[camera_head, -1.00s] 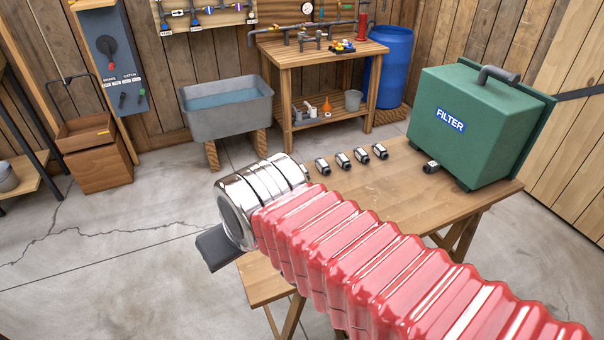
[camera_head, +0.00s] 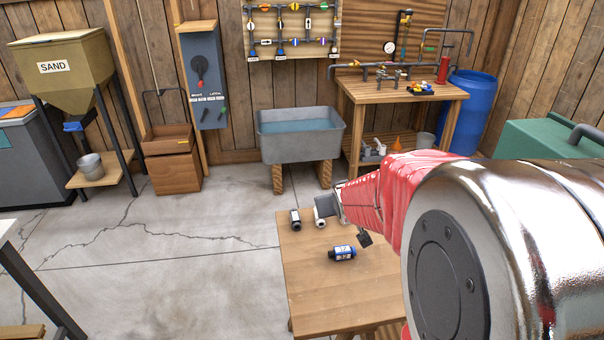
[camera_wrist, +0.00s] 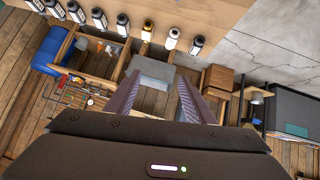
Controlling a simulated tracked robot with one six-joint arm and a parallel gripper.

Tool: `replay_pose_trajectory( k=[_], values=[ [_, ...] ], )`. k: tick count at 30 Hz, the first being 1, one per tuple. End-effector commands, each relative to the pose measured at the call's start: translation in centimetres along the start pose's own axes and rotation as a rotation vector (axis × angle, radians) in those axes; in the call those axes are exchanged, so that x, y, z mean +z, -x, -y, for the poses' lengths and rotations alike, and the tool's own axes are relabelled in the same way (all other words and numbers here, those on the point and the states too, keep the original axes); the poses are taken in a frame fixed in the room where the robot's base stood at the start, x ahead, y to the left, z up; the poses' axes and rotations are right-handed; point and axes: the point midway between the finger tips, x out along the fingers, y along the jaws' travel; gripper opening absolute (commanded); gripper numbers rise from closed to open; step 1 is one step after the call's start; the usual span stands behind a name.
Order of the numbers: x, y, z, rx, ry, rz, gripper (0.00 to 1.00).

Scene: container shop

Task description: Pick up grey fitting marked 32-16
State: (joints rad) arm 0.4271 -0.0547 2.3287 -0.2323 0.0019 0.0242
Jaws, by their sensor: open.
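Several small cylindrical fittings lie in a row on the wooden table, and I cannot read any marking, so I cannot tell which is 32-16. In the head view a dark fitting (camera_head: 295,219) and a pale grey one (camera_head: 320,217) lie near the far edge, with a blue fitting (camera_head: 342,253) nearer. The wrist view shows the row from a dark fitting (camera_wrist: 76,12) at the left to a pale-banded fitting (camera_wrist: 197,45) at the right. My gripper (camera_wrist: 158,80) is open and empty, apart from the row. My gripper (camera_head: 355,215) is partly hidden in the head view.
The wooden table (camera_head: 310,285) has bare room at its near left. My arm hides its right side. A green box (camera_head: 545,140) stands at the right. Behind are a grey water trough (camera_head: 300,145), a workbench (camera_head: 400,90) and a blue barrel (camera_head: 470,110).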

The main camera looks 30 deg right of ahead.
Motion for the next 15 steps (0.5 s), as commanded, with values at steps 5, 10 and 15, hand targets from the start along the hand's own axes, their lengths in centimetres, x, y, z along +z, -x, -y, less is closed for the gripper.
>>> replay_pose_trajectory(
  k=[5, 10, 15],
  values=[
    [0.6, -4.4, -3.1, 0.013, -0.02, -0.047, 0.48],
    [1.5, -8.1, -5.8, 0.016, -0.038, -0.101, 0.48],
    [3.1, -11.5, -8.4, 0.009, -0.06, -0.155, 0.48]
  ],
)
